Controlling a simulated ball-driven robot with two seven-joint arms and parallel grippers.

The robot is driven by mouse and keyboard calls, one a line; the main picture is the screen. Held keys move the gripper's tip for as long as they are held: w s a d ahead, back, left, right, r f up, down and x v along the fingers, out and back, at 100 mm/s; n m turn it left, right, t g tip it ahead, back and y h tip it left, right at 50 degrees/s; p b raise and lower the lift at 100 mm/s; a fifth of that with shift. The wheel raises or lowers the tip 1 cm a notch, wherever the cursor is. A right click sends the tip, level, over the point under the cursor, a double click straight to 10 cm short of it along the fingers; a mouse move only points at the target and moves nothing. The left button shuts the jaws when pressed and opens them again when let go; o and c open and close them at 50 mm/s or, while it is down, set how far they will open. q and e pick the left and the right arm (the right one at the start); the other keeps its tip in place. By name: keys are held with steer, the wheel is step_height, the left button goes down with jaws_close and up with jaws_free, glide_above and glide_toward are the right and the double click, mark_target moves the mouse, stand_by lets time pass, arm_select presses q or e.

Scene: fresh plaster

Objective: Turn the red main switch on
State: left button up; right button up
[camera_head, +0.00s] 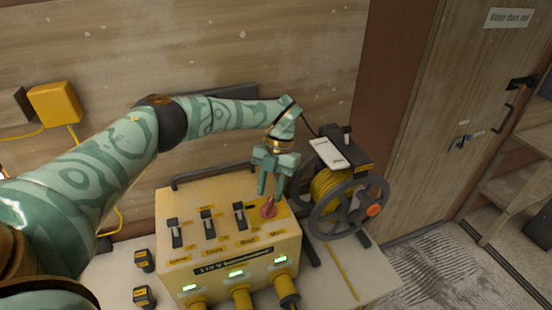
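A red main switch (268,210), a small red knob, sits at the top right of the yellow transformer box (180,258). Whether it is on or off cannot be told at this size. My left gripper (271,194) points down just above the red switch, its two fingers apart with nothing seen between them. Whether a fingertip touches the knob cannot be told. My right gripper is not in view.
Several black lever switches (208,222) stand left of the red knob. A cable reel (335,190) stands close to the right of the box. Yellow plugs (242,297) stick out in front, below green lights. A wooden door (450,110) is at the right.

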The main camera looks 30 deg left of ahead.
arm_select(q)
steer(key=b+v, duration=0.1)
steer(key=v, duration=1.2)
steer(key=shift+r, duration=0.15)
